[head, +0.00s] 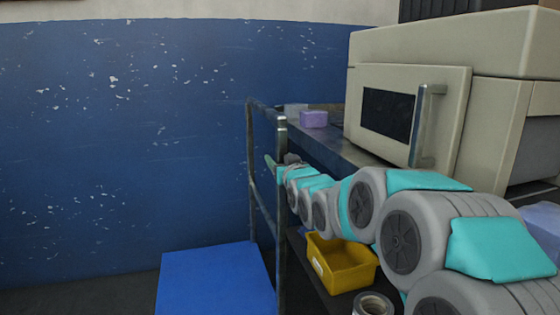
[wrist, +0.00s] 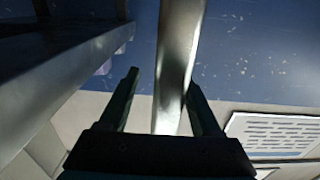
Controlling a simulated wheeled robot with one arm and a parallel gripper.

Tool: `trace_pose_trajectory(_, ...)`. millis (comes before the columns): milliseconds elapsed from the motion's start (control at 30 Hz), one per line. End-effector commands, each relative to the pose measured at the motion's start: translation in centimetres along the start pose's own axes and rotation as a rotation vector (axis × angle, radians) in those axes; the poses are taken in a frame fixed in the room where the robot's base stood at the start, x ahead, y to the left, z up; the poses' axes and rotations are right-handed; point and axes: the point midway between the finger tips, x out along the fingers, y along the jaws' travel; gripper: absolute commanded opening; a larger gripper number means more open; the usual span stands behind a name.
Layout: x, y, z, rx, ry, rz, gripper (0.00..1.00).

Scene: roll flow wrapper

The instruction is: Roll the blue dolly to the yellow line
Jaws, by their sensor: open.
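A flat blue deck (head: 215,280), seemingly the blue dolly, shows at the bottom of the head view. A grey metal tube frame (head: 282,180) with a crossbar rises at its right edge and looks like its handle. My gripper (wrist: 163,80) is open, with one finger on each side of a shiny metal bar (wrist: 178,45) in the wrist view. I cannot tell whether the fingers touch the bar. In the head view my gripper (head: 271,163) is small and partly hidden beside the frame. The dolly's wheels are out of view. No yellow line shows.
A beige machine (head: 440,90) with a dark window stands on a bench to the right. A purple block (head: 314,119) sits on the bench, and a yellow bin (head: 340,265) lies below. A scuffed blue wall (head: 120,150) closes the back. Dark floor (head: 80,295) shows bare at lower left.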

Motion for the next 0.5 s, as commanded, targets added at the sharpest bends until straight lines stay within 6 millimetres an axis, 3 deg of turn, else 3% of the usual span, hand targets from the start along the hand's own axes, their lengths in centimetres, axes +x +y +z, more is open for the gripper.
trace_pose_trajectory(300, -0.2, -0.1, 0.1, -0.001, -0.001, -0.002, 0.65)
trace_pose_trajectory(500, -1.4, 0.0, 0.1, 0.0, -0.003, -0.001, 0.65)
